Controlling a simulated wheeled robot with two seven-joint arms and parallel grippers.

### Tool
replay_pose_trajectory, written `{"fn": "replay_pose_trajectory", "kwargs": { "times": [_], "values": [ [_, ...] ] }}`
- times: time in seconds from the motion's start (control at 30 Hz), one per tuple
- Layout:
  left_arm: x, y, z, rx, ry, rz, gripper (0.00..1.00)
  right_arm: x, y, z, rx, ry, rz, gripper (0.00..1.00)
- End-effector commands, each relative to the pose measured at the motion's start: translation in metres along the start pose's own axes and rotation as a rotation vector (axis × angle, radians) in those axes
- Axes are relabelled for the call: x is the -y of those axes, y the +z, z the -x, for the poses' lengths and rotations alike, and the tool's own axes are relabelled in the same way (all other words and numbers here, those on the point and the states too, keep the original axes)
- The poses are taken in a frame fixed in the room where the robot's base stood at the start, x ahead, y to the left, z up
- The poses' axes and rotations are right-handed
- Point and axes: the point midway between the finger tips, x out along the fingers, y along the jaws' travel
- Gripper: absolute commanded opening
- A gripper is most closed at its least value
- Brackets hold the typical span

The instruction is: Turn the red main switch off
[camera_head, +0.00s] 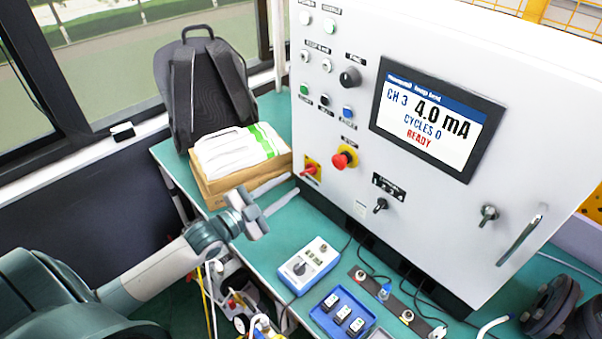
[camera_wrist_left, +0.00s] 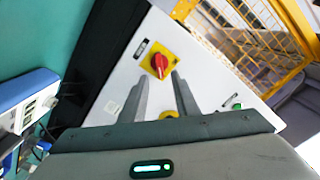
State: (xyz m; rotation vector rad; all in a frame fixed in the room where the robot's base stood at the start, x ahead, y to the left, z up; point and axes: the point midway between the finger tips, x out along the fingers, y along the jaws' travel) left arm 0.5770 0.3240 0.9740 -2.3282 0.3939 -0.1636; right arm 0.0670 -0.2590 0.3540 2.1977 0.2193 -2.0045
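The red main switch (camera_head: 310,170) sits on a yellow plate low on the left part of the grey cabinet front. In the left wrist view its red handle (camera_wrist_left: 160,64) shows on the yellow plate, beyond the fingertips. My left gripper (camera_head: 281,195) is open, with a gap between its two fingers, in front of and a little below the switch in the head view. In the left wrist view the open gripper (camera_wrist_left: 160,87) points at the cabinet, with nothing between its fingers and apart from the switch. My right gripper is not in view.
A red mushroom button (camera_head: 342,160) is right of the switch. The cabinet (camera_head: 350,215) has more knobs and a screen (camera_head: 437,117). A box with white bags (camera_head: 235,155) and a backpack (camera_head: 200,85) stand left. A blue-white device (camera_head: 308,265) and blue tray (camera_head: 343,316) lie on the bench.

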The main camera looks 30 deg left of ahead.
Motion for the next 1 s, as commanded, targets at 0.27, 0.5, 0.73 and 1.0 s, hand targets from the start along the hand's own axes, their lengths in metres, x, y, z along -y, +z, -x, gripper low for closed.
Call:
{"fn": "replay_pose_trajectory", "kwargs": {
  "times": [0.27, 0.5, 0.73, 1.0],
  "values": [
    [0.002, -0.001, -0.039, 0.0, -0.001, 0.001, 0.28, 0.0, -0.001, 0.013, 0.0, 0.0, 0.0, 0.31],
    [0.001, -0.001, -0.057, 0.0, 0.0, 0.001, 0.28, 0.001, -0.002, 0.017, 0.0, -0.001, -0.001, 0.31],
    [0.0, 0.0, -0.059, 0.001, 0.0, 0.0, 0.28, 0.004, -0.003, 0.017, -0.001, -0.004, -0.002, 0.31],
    [0.0, 0.0, -0.059, 0.0, 0.0, 0.001, 0.0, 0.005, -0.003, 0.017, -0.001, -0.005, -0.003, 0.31]
  ]
}}
